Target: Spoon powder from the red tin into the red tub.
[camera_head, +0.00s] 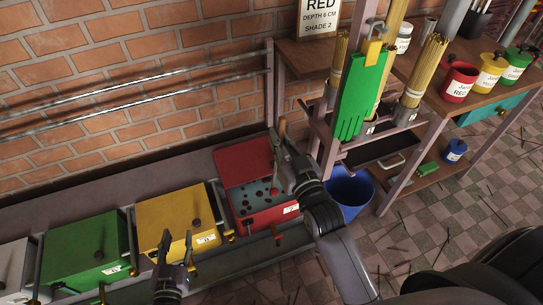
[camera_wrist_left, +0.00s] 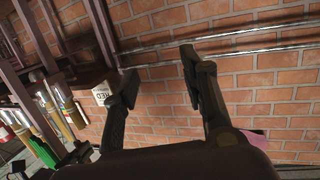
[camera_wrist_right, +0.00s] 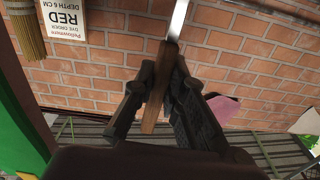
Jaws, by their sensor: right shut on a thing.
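A red tin (camera_head: 459,82), labelled RED, stands on the bench at the right of the head view. An open red tub (camera_head: 285,214) stands in the lower middle, its red lid raised behind it and pale blue contents with dark spots inside. My right gripper (camera_head: 283,150) is above the tub's right side. In the right wrist view it is shut on the wooden handle (camera_wrist_right: 158,97) of a tool with a metal shaft (camera_wrist_right: 178,20); the tool's far end is out of that view. My left gripper (camera_head: 175,262) is open and empty, in front of the yellow box.
Closed yellow (camera_head: 172,213) and green (camera_head: 84,247) boxes stand left of the tub. A blue bucket (camera_head: 348,192) is on the floor to its right. A frame with a green hanging piece (camera_head: 360,95) rises behind the bucket. Yellow (camera_head: 490,71) and green (camera_head: 516,66) tins stand beside the red tin.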

